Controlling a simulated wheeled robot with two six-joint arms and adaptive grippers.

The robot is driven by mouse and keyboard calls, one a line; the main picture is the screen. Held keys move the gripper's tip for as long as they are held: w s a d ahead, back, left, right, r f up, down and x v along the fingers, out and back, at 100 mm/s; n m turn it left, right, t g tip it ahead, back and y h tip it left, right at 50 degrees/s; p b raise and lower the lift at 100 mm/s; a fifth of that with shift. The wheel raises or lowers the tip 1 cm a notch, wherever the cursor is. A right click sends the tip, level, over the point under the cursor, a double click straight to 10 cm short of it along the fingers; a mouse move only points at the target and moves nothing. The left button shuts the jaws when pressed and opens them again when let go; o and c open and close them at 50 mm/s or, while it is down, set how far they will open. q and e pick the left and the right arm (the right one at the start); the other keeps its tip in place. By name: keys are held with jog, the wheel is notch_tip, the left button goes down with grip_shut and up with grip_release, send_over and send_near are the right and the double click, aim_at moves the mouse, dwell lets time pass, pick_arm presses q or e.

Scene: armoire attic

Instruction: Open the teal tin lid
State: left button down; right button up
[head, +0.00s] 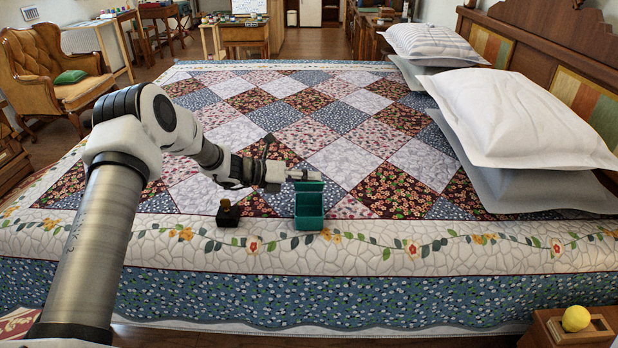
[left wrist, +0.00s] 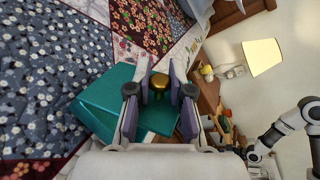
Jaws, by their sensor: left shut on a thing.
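The teal tin (head: 309,224) stands on the quilt near the bed's front edge. Its teal lid (head: 309,186) is tilted up above the body, clearly raised. My left gripper (head: 297,175) is at the lid's top edge. In the left wrist view my left gripper (left wrist: 160,88) has its fingers on both sides of the lid's gold knob (left wrist: 160,81) and is shut on it. The lid (left wrist: 156,118) shows behind the fingers, with the tin's body (left wrist: 100,100) to the left. Part of my right arm shows in the left wrist view; its fingertips are too small to read.
A small dark box with a gold top (head: 228,212) stands just left of the tin. White pillows (head: 515,115) lie at the right. A yellow ball (head: 576,318) is on a wooden stand at the lower right.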

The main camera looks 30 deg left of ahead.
pick_arm(q)
jog(key=shift+w+a+r+n+g+p, duration=0.3)
jog(key=shift+w+r+n+g+p, duration=0.1)
jog(key=shift+w+n+p, duration=0.15)
jog(key=shift+w+a+n+g, duration=0.15)
jog(key=shift+w+n+g, duration=0.15)
jog(key=shift+n, duration=0.05)
jog(key=shift+w+a+f+n+g+h, duration=0.15)
jog(key=shift+w+a+n+g+h, duration=0.2)
jog(key=shift+w+n, duration=0.2)
jog(key=w+n+g+b, duration=0.1)
jog(key=b, duration=0.1)
jog(key=w+a+n+g+b, duration=0.1)
jog(key=n, duration=0.1)
jog(key=shift+f+h+b, duration=0.2)
jog(key=shift+h+b, duration=0.15)
jog(key=shift+w, duration=0.1)
jog(key=c, duration=1)
grip_release()
jog(key=shift+c, duration=0.2)
